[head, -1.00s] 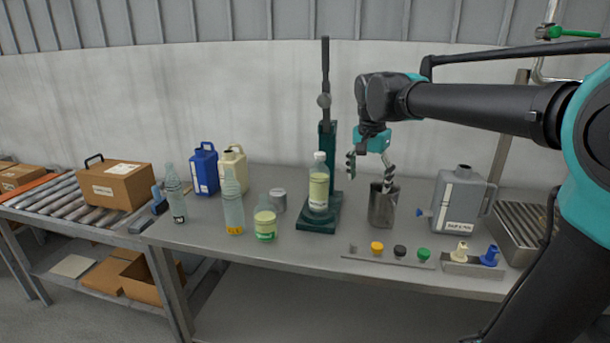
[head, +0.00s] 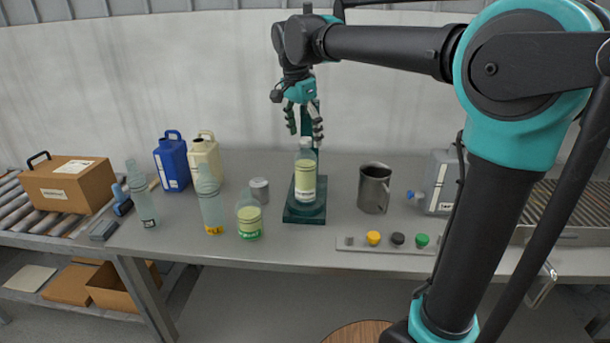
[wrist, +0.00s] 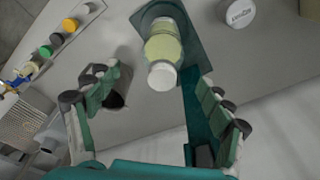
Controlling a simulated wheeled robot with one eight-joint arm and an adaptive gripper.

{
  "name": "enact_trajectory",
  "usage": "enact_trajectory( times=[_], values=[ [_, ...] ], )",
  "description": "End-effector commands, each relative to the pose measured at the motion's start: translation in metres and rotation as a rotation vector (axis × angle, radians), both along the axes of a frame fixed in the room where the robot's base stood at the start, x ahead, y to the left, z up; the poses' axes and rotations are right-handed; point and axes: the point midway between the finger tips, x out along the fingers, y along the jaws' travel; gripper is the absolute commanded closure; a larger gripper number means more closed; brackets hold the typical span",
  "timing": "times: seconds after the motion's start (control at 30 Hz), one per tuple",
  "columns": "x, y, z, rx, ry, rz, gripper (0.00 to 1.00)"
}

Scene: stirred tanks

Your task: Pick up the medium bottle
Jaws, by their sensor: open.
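A clear bottle with yellow-green liquid, a pale label and a white cap (head: 305,180) stands upright on the dark green base (head: 303,215) of a press. I take it as the medium bottle. In the wrist view the bottle (wrist: 165,48) shows from above, cap towards me, between the fingers. My gripper (head: 304,128) is open and empty, pointing down above the cap. Its spread fingers also show in the wrist view (wrist: 158,88). The fingers are apart from the bottle. The press column is partly hidden behind my gripper.
Left of the press stand a small green-labelled bottle (head: 249,218), a grey tin (head: 260,190), two tall clear bottles (head: 210,203) (head: 140,195), and blue (head: 173,165) and cream jugs (head: 205,155). A metal pitcher (head: 374,188) stands right. Coloured caps (head: 397,240) line the front edge.

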Motion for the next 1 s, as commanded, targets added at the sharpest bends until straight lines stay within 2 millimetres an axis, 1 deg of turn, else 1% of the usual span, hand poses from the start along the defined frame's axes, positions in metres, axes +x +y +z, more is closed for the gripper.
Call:
enact_trajectory(
  times=[0.03, 0.1, 0.37, 0.6, 0.67, 0.8, 0.97, 1.0],
  values=[
    [0.001, -0.001, -0.009, 0.0, 0.0, -0.001, 0.2],
    [0.002, -0.002, -0.017, 0.0, 0.0, -0.001, 0.2],
    [0.005, -0.003, -0.034, 0.0, 0.0, -0.001, 0.2],
    [0.011, -0.005, -0.067, 0.0, 0.0, -0.001, 0.2],
    [0.012, -0.006, -0.073, 0.0, 0.0, -0.001, 0.2],
    [0.012, -0.006, -0.079, 0.0, 0.0, 0.0, 0.2],
    [0.012, -0.006, -0.079, 0.0, 0.0, 0.0, 0.2],
    [0.012, -0.006, -0.079, 0.0, 0.0, 0.0, 0.22]
  ],
)
